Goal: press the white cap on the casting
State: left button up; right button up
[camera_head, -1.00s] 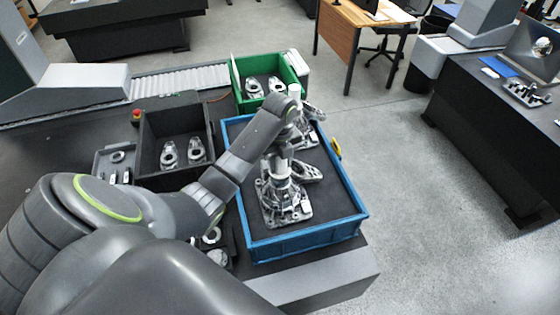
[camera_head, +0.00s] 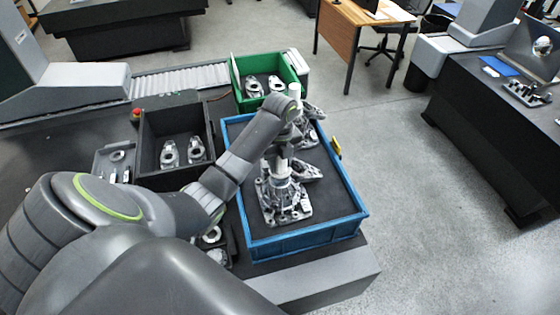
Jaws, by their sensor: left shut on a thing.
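A silvery metal casting (camera_head: 284,203) with a square flanged base and a raised neck stands in the blue tray (camera_head: 306,243), towards its front left. My left gripper (camera_head: 279,154) points down over the casting's neck. It is shut on the white cap (camera_head: 279,168), part of which shows below the jaws. The cap is upright at the top of the neck; I cannot tell whether it is fully seated. The fingertips are small and partly hidden by my wrist. My right gripper is not in view.
Other metal castings (camera_head: 307,170) lie in the tray behind and right of this one. A black bin (camera_head: 148,140) and a green bin (camera_head: 299,65), each with metal parts, stand to the left and behind. Open floor lies to the right.

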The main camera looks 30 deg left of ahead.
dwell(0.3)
pick_arm(q)
jog(key=o, duration=1.5)
jog(key=c, duration=1.6)
jog(key=shift+f, duration=0.1)
